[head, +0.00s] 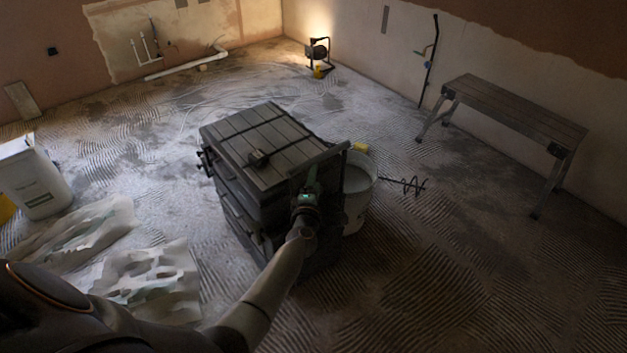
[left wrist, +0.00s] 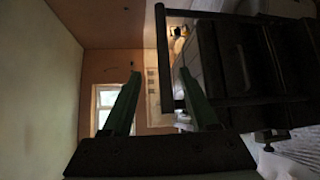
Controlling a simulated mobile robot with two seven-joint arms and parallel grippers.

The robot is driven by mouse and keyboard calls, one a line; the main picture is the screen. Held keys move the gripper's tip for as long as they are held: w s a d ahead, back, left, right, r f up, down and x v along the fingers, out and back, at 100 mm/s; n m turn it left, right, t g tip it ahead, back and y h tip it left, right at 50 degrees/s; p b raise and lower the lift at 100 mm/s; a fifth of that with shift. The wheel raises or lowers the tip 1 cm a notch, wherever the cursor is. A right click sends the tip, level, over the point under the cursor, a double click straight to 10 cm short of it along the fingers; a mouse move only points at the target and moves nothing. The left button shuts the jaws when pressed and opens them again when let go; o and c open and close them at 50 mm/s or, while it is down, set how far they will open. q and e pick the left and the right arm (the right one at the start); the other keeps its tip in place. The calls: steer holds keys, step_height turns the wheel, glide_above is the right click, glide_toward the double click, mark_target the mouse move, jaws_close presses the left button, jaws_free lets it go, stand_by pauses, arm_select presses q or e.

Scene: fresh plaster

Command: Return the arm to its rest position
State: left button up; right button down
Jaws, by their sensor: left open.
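My left arm (head: 272,288) reaches forward from the bottom of the head view to the near right side of a dark tool cabinet (head: 245,142) with a slatted top. My left gripper (head: 311,182) is at the cabinet's edge, close to its raised bar handle (head: 334,154). In the left wrist view the two green fingers of the gripper (left wrist: 160,92) are apart, with no object clearly held. The dark bar (left wrist: 163,55) shows beyond them, and the cabinet's drawers (left wrist: 245,60) are to the right. Whether a finger touches the bar, I cannot tell. My right gripper is not in view.
A bucket (head: 357,197) stands against the cabinet's right side, with a spiral mixer (head: 405,184) beside it. A trestle bench (head: 520,112) is at the right wall. A white tub (head: 35,185) and crumpled sheets (head: 150,278) lie left. The floor at front right is clear.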

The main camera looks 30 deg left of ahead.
arm_select(q)
steer(key=shift+w, duration=0.1)
steer(key=shift+f, duration=0.1)
steer(key=s+d+f+m+g+h, duration=0.2)
steer(key=s+d+m, duration=0.3)
steer(key=s+m, duration=0.3)
steer(key=s+d+f+m+g+h, duration=0.2)
steer(key=s+d+f+m+h, duration=0.1)
steer(key=s+m, duration=0.6)
steer(key=s+d+f+m+g+h, duration=0.2)
steer(key=s+d+f+m, duration=0.4)
steer(key=s, duration=0.9)
steer(key=m+h, duration=0.1)
steer(key=m, duration=0.2)
steer(key=shift+s+d, duration=0.3)
steer(key=shift+d, duration=0.05)
steer(key=shift+r, duration=0.1)
